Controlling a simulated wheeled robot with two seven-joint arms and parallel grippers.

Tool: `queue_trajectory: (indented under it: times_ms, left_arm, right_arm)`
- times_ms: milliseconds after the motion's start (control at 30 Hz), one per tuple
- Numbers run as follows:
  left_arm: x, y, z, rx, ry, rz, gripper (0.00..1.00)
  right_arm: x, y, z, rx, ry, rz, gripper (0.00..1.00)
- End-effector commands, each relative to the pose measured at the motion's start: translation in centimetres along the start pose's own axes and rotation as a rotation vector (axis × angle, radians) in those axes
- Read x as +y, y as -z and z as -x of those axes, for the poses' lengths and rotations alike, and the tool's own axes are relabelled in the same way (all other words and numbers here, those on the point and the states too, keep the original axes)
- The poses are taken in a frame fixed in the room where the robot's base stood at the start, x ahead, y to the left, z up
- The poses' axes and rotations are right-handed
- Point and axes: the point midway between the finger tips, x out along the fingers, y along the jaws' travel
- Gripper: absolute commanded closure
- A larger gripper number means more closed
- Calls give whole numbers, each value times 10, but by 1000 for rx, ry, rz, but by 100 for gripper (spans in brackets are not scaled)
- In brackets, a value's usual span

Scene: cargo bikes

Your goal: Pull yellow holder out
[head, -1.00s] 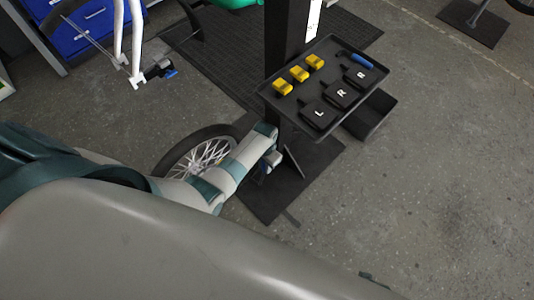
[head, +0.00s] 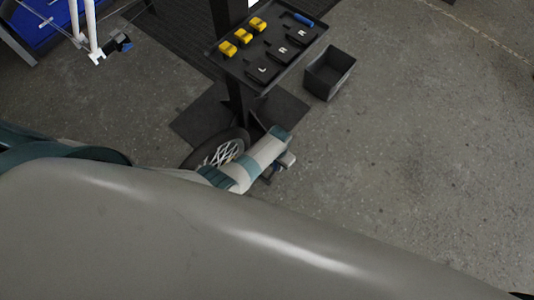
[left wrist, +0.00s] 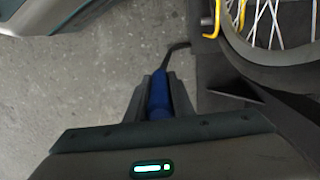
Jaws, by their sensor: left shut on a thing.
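A thin yellow bent piece (left wrist: 211,22), which may be the yellow holder, stands beside the spoked wheel (left wrist: 275,25) in the left wrist view. The wheel also shows in the head view (head: 221,153), partly behind my left arm. My left gripper (left wrist: 160,88) is shut on a blue handle (left wrist: 158,97). My right gripper is not in view.
A black tray (head: 262,82) on a dark post holds yellow blocks (head: 243,36), lettered black blocks and a blue-handled item. An open black bin (head: 330,75) stands right of it. A white bike frame (head: 91,25) is upper left. Floor at right is clear.

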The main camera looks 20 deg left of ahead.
Motion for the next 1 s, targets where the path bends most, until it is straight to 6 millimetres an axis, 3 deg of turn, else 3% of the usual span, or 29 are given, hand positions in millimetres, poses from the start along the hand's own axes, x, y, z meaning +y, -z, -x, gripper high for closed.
queue_trajectory:
  times_ms: [233,667,700,767,1000]
  left_arm:
    - [23,1,1,2,-2,0,100]
    - [26,2,1,4,-1,1,100]
    - [26,2,1,4,-1,1,74]
    - [26,2,1,4,-1,1,60]
    - [25,1,0,2,0,1,60]
  right_arm:
    - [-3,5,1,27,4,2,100]
    - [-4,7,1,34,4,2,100]
    - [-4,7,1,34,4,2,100]
    - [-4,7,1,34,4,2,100]
    - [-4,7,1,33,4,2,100]
